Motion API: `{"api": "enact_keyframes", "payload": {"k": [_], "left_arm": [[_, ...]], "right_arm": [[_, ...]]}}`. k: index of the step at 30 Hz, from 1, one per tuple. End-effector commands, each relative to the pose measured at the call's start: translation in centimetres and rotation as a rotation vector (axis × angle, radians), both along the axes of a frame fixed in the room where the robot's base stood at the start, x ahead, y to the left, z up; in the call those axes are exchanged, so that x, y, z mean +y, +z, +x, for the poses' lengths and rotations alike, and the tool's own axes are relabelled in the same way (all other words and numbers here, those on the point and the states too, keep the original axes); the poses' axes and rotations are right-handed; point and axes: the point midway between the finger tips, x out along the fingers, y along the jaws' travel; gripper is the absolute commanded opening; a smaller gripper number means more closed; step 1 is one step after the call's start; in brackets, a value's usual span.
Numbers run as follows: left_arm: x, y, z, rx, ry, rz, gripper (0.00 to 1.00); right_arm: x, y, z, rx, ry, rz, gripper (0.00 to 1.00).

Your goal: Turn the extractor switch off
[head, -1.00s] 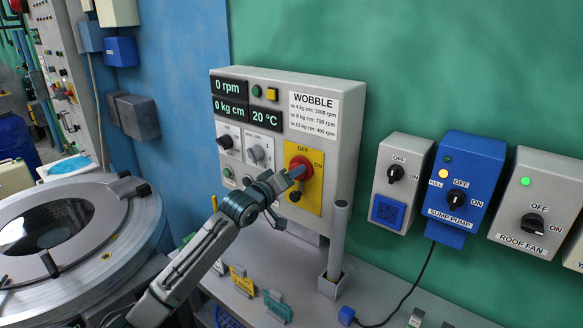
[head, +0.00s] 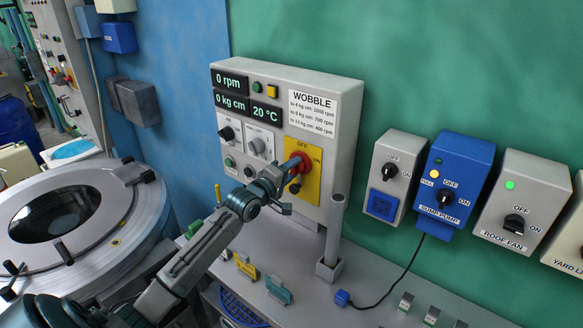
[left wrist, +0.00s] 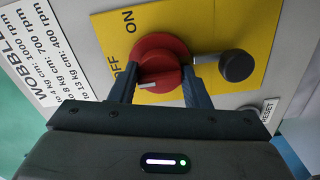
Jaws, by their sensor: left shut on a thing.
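The red rotary switch (head: 302,160) sits on a yellow plate (head: 313,186) marked OFF and ON, on the grey control box. No label reading "extractor" is legible. In the left wrist view the red switch (left wrist: 160,48) stands between the two fingers of my left gripper (left wrist: 160,70), which is shut on it. Its white mark shows at the edge nearest the gripper, on the side away from ON. In the head view my left gripper (head: 289,171) reaches the switch from the lower left and hides part of it. My right gripper is not in view.
A black knob (left wrist: 238,66) sticks out close beside the switch on the yellow plate. A grey upright post (head: 334,228) stands right of the box. The sump pump box (head: 456,165) and roof fan box (head: 515,190) hang farther right. A round drum machine (head: 120,255) is at left.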

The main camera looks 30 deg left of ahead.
Motion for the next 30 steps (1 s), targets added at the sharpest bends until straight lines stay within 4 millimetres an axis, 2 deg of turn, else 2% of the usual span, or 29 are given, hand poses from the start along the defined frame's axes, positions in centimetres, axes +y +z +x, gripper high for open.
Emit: {"api": "enact_keyframes", "payload": {"k": [10,11,14,24,30], "left_arm": [[0.0,0.1,0.0,-0.002,0.000,-0.004,0.20],[0.0,0.1,0.0,-0.002,0.000,-0.004,0.45],[0.0,0.1,0.0,-0.002,0.000,-0.004,0.64],[0.0,0.0,-0.2,-0.001,0.000,-0.003,0.64],[0.2,-0.2,-2.3,0.001,-0.001,0.002,0.64]], "right_arm": [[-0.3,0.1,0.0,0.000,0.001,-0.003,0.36],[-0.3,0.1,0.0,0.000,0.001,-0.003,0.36],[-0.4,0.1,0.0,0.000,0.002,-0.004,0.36],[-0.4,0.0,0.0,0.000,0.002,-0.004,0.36],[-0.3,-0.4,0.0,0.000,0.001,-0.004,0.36]]}}
